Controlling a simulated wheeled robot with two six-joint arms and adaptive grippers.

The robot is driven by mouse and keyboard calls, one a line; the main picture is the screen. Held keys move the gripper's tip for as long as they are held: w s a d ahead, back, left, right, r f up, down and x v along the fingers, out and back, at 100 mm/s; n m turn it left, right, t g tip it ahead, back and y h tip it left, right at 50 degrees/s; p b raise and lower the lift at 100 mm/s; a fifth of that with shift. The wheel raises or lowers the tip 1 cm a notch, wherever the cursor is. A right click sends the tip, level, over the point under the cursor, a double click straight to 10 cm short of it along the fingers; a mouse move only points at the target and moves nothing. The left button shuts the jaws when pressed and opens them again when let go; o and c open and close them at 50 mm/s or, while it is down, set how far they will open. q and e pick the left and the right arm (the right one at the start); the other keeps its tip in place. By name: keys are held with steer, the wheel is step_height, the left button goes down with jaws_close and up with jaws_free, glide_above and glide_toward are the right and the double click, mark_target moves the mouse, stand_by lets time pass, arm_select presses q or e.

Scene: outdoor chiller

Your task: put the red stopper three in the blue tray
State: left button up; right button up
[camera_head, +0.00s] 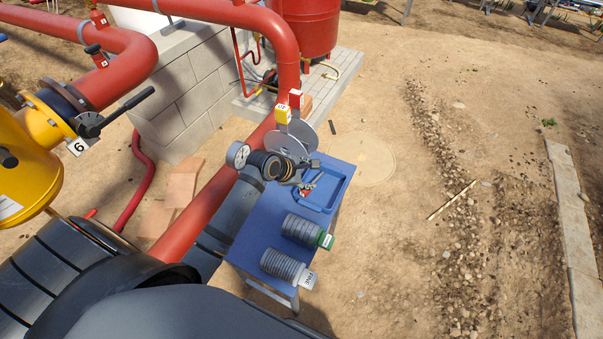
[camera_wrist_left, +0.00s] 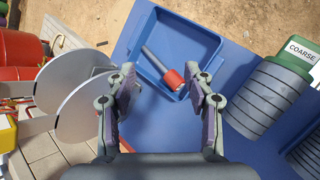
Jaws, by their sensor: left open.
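The blue tray (camera_head: 347,170) lies on the far end of the blue table; it also shows in the left wrist view (camera_wrist_left: 207,37). A grey rod with a red head (camera_wrist_left: 174,79) lies in it; I see no number on this. Two large grey discs stand left of the tray, with a red block (camera_head: 296,98) and a yellow block (camera_head: 282,114) above them. The red block bears a white label too small to read, so I cannot tell which item is stopper three. My left gripper (camera_head: 310,181) is open above the tray's near-left side, its fingers (camera_wrist_left: 161,75) apart. My right gripper is not in view.
Two grey ribbed stacks, one with a green cap (camera_head: 326,240) and one with a pale cap (camera_head: 306,279), lie on the blue table (camera_head: 250,242). Bare sandy ground is open to the right.

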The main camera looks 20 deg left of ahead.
arm_select(q)
steer(key=v, duration=0.5)
steer(key=shift+s+a+r, duration=0.1)
steer(key=shift+s+r, duration=0.1)
steer(key=shift+r, duration=0.05)
